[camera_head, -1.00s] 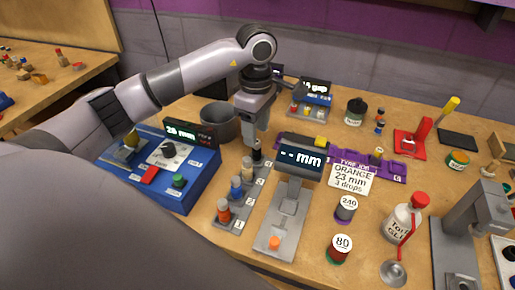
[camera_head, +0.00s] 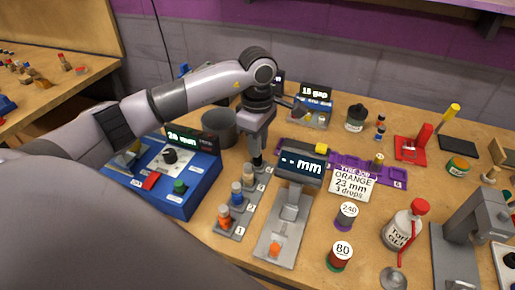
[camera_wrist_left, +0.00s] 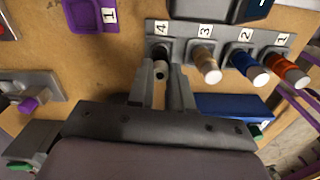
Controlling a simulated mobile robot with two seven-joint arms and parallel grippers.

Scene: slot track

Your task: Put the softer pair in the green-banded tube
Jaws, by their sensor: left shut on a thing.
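A grey rack (camera_head: 230,226) with numbered slots holds upright pegs with coloured rings: orange (camera_head: 225,216), blue (camera_head: 237,193) and tan (camera_head: 249,175). In the left wrist view, the orange (camera_wrist_left: 284,67), blue (camera_wrist_left: 248,66) and tan (camera_wrist_left: 206,62) ones show at slots 1, 2 and 3. My left gripper (camera_head: 257,166) is down at slot 4, its fingers shut around a dark pale-tipped piece (camera_wrist_left: 160,69). The fingers hide much of it. A can marked 80 (camera_head: 341,256) has green and red sides. I cannot tell which thing is the green-banded tube. My right gripper is not in view.
A can marked 240 (camera_head: 346,214), a glue bottle (camera_head: 402,230) and a purple tray (camera_head: 377,173) are farther right.

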